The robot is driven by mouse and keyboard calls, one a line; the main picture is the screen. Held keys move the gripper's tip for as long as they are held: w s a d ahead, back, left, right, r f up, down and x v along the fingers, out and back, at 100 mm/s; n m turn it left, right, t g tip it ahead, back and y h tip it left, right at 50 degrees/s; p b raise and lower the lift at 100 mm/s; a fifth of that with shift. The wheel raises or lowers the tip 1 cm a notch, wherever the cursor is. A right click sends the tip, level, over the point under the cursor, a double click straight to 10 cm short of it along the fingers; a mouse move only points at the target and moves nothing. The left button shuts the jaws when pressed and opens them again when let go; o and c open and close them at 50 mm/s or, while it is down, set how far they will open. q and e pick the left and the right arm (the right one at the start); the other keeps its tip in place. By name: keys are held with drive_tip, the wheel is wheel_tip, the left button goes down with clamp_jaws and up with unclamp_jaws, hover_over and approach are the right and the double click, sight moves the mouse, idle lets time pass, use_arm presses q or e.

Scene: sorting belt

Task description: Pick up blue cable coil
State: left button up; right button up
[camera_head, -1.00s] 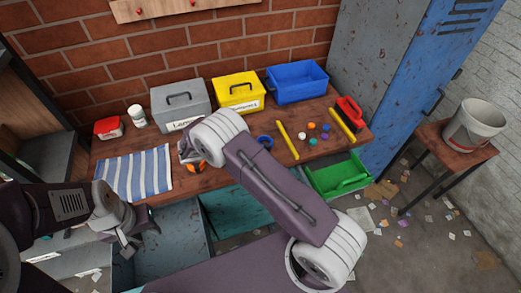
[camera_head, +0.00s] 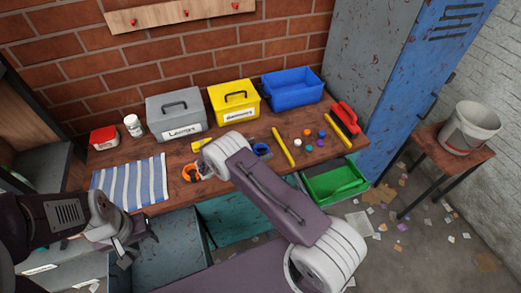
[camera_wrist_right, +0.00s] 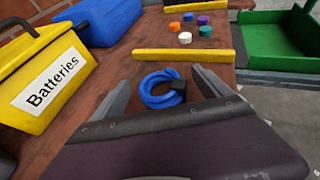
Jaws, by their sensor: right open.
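The blue cable coil (camera_wrist_right: 160,88) lies on the wooden table and shows between the fingers of my right gripper (camera_wrist_right: 163,82) in the right wrist view. A black piece sits on the coil's right side. The right gripper is open, with one finger on each side of the coil in the picture; I cannot tell how far above it they are. In the head view the coil (camera_head: 262,150) is partly hidden by my right arm. My left gripper (camera_head: 137,245) hangs at the lower left, away from the coil; its finger opening is unclear.
A yellow Batteries box (camera_wrist_right: 44,75) stands left of the coil in the wrist view. A yellow bar (camera_wrist_right: 184,55) and several coloured caps lie beyond it. An orange ring-shaped item (camera_head: 190,172), striped cloth (camera_head: 130,184), grey box (camera_head: 179,113) and blue bin (camera_head: 293,88) share the table.

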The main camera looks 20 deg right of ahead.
sight(258, 143)
drive_tip(key=shift+w+d+f, duration=0.1)
drive_tip(key=shift+d+f, duration=0.05)
drive_tip(key=shift+d, duration=0.05)
drive_tip(key=c, duration=1.6)
drive_tip(key=shift+r, duration=0.45)
drive_tip(key=r, duration=0.4)
drive_tip(key=shift+s+a, duration=0.25)
drive_tip(key=shift+s, duration=0.15)
drive_tip(key=s+a+r, duration=0.1)
drive_tip(key=s+r, duration=0.1)
drive_tip(key=s, duration=0.1)
drive_tip(key=s+a+r, duration=0.2)
drive_tip(key=s, duration=0.1)
drive_tip(key=s+a+r, duration=0.1)
drive_tip(key=s+r, duration=0.1)
drive_tip(key=s, duration=0.2)
drive_tip(key=shift+a+r, duration=0.1)
drive_tip(key=shift+a, duration=0.05)
